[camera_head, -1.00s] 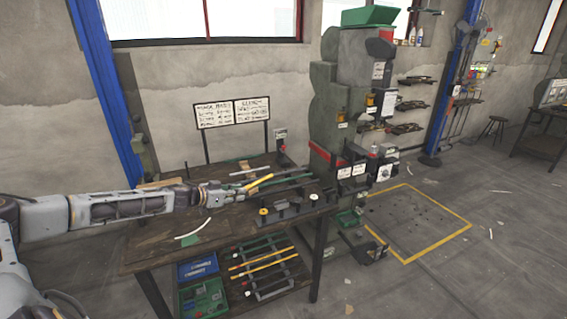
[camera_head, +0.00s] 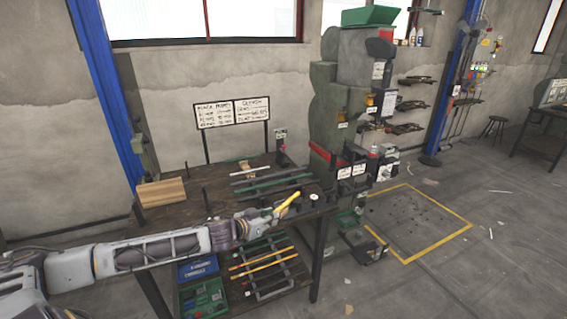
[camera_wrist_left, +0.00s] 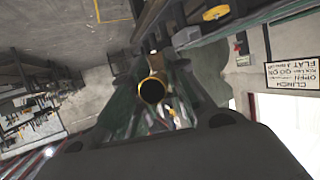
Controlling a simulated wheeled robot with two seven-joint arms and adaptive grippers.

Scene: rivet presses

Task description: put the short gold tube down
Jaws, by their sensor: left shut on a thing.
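My left gripper (camera_head: 276,211) is shut on the short gold tube (camera_head: 288,201), above the front right part of the workbench (camera_head: 190,205). The tube sticks out past the fingers, up and to the right in the head view. In the left wrist view the tube (camera_wrist_left: 153,90) shows its round open end between the fingers. The arm and gripper hide much of the dark fixture (camera_head: 314,200) at the bench's front right edge. I cannot tell whether the tube touches it. My right gripper is not in view.
A rack of dark and grey tubes (camera_head: 270,180) lies behind the gripper. The green press (camera_head: 340,110) stands at the bench's right. Below are a blue bin (camera_head: 197,267), a green bin (camera_head: 203,298) and longer gold tubes (camera_head: 262,262).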

